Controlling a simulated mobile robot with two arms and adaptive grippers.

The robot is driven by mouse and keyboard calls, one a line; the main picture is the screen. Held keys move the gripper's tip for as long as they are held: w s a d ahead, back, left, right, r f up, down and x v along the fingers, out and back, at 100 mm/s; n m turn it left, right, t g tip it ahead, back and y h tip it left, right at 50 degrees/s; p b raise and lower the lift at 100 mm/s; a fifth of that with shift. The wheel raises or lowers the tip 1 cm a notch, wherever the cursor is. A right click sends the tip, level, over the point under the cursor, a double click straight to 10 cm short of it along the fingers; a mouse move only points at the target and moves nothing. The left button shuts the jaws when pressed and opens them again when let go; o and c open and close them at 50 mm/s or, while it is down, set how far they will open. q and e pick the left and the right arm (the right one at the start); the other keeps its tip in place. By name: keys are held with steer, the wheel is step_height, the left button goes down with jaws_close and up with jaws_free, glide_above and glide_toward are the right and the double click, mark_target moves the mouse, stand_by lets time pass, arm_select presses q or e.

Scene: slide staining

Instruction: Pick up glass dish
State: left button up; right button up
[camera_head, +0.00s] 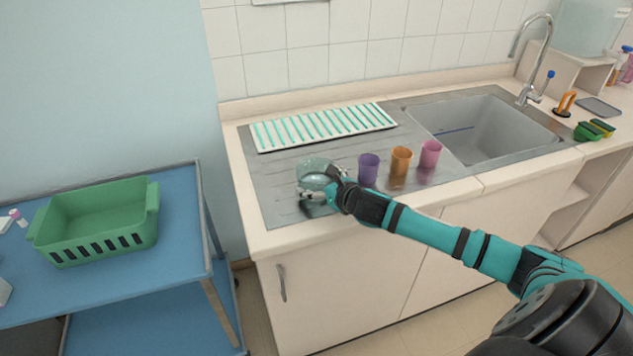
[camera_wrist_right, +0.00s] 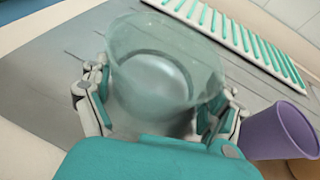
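The clear glass dish (camera_head: 315,172) is at the left front of the grey metal drainboard. In the right wrist view the dish (camera_wrist_right: 152,75) fills the space between the two fingers of my right gripper (camera_wrist_right: 160,95). One finger is close against each side of its wall, with no clear gap. Whether they press on it, and whether the dish is off the surface, I cannot tell. In the head view my right gripper (camera_head: 321,186) reaches in from the right, at the near side of the dish. My left gripper is not in view.
Purple (camera_head: 368,169), orange (camera_head: 400,166) and pink (camera_head: 430,154) cups stand right of the dish. A white and green slatted rack (camera_head: 322,127) lies behind it. The sink (camera_head: 480,130) is further right. A green basket (camera_head: 95,222) stands on a blue cart (camera_head: 180,262) at left.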

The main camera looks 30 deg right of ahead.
steer(key=c, duration=0.6)
steer(key=shift+r, duration=0.2)
